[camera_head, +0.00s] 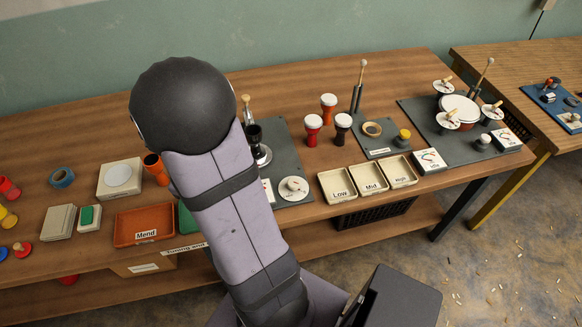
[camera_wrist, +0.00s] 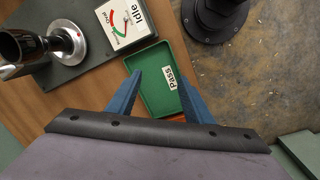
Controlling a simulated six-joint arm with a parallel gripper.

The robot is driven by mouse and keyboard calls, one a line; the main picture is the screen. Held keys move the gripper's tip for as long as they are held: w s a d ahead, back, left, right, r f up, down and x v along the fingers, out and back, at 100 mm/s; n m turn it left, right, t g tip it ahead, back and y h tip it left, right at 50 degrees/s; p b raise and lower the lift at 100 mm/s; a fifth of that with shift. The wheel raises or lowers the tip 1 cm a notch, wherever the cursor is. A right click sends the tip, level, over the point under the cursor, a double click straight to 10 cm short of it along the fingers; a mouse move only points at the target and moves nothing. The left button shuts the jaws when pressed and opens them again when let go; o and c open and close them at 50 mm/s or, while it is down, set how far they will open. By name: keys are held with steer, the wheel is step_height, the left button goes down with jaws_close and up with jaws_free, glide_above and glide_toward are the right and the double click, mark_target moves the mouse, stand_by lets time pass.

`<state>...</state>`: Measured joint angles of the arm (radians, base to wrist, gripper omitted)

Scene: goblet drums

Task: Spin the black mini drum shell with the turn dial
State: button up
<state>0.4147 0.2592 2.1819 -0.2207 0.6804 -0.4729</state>
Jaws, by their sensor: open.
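The black mini drum shell (camera_head: 255,135) sits on a chrome holder (camera_head: 263,155) on a dark grey board, with a wooden-handled tool standing behind it. In the wrist view the black shell (camera_wrist: 20,46) and chrome holder (camera_wrist: 67,42) are at the upper left, partly cut off. The turn dial (camera_head: 293,188), a pale round knob, is at the board's front edge and is outside the wrist view. My gripper (camera_wrist: 160,70) is open and empty, its blue fingers above the green Pass tray (camera_wrist: 150,92), apart from the shell. My arm hides the gripper in the head view.
An Idle gauge card (camera_wrist: 126,20) lies beside the holder. Red, orange and black goblet drums (camera_head: 328,103) stand right of the board. Low, Mid and High trays (camera_head: 338,186) are at the front. An orange Mend tray (camera_head: 143,226) is left of my arm.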

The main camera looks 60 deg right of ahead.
steer(key=s+d, duration=0.1)
steer(key=d, duration=0.2)
steer(key=s+d+g, duration=0.1)
steer(key=d, duration=0.2)
steer(key=s+d+n+g, duration=0.1)
steer(key=s+d, duration=0.1)
steer(key=d, duration=0.2)
steer(key=n+g, duration=0.1)
steer(key=g, duration=0.1)
glide_toward(294, 182)
steer(key=shift+p+x, duration=0.6)
steer(key=shift+x, duration=3.45)
steer(key=shift+c, duration=0.6)
steer(key=c, duration=0.9)
